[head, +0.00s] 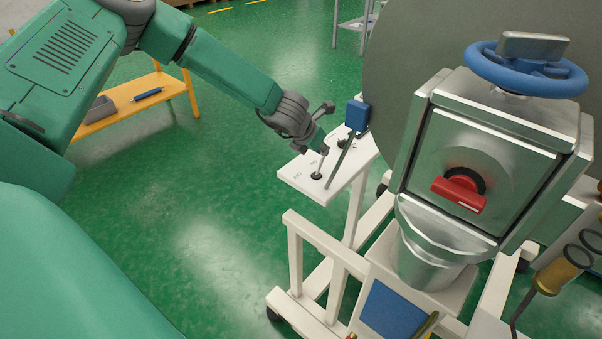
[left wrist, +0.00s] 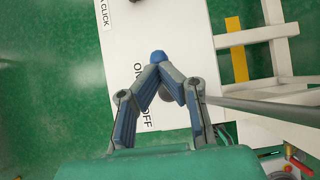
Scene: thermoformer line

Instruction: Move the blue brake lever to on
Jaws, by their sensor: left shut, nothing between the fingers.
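A white panel (head: 300,185) carries a small upright lever with a thin silver stem (head: 321,163) on a dark round base. My left gripper (head: 324,148) is at the top of this stem and hides its tip in the head view. In the left wrist view the fingers (left wrist: 158,70) are shut together, with a rounded blue knob (left wrist: 158,57) just past their tips. I cannot tell whether they touch it. ON and OFF labels (left wrist: 142,98) are partly hidden by the fingers. A longer dark rod with a blue block (head: 357,115) on top stands close by on the right.
A steel housing with a red rotary switch (head: 460,191) and a blue handwheel (head: 526,68) stands right of the panel. A white frame (head: 318,238) lies below. An orange bench (head: 125,108) is behind my left arm. The green floor left of the panel is clear.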

